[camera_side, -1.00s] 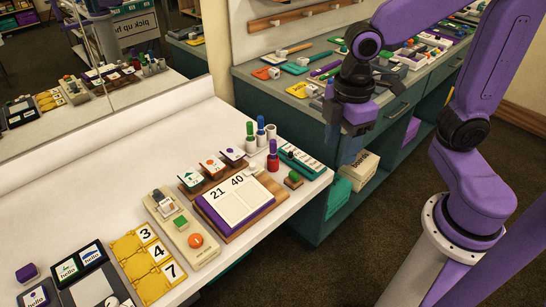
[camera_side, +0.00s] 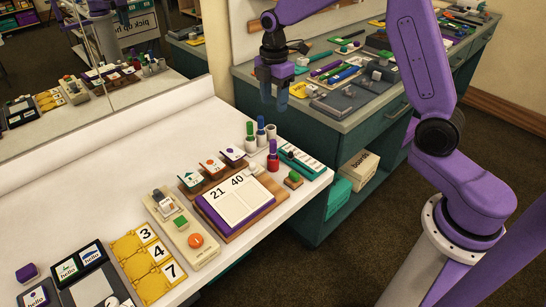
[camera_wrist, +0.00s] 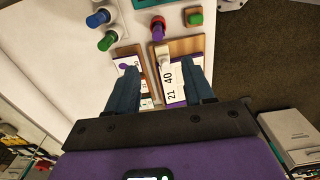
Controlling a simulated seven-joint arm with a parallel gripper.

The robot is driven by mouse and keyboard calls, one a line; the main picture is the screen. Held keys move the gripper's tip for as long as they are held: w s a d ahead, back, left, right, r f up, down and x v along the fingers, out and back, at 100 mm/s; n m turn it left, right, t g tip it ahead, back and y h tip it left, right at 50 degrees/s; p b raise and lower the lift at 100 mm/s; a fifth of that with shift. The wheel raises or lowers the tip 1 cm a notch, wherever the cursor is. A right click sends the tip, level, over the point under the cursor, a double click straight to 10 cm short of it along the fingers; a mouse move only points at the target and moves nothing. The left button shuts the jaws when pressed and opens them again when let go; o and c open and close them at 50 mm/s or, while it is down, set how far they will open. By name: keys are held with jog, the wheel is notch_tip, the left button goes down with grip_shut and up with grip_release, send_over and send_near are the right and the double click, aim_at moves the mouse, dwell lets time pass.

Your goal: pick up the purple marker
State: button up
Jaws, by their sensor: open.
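An upright purple-topped marker with a red lower part (camera_side: 273,157) stands near the right end of the white table, behind the score board. I take it for the purple marker; it also shows in the wrist view (camera_wrist: 158,29), beyond my fingertips. A green-topped marker (camera_side: 250,132) and a blue-topped marker (camera_side: 261,131) stand just behind it to the left. My gripper (camera_side: 274,100) hangs above and behind the markers in the side view, fingers down. In the wrist view its blue fingers (camera_wrist: 165,70) are spread apart and empty.
The score board (camera_side: 228,206) reading 21 and 40, a teal strip (camera_side: 302,162) and a green block (camera_side: 293,179) lie close by. A cluttered teal counter (camera_side: 330,125) stands behind. A mirror is at the back left. The white table's left middle is clear.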

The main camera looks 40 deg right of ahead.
aim_at(273, 141)
notch_tip(273, 141, down, 12)
jog(key=shift+d+r, duration=0.1)
jog(key=shift+r, duration=0.1)
jog(key=shift+w+f, duration=0.2)
jog(key=shift+f, duration=2.75)
grip_shut()
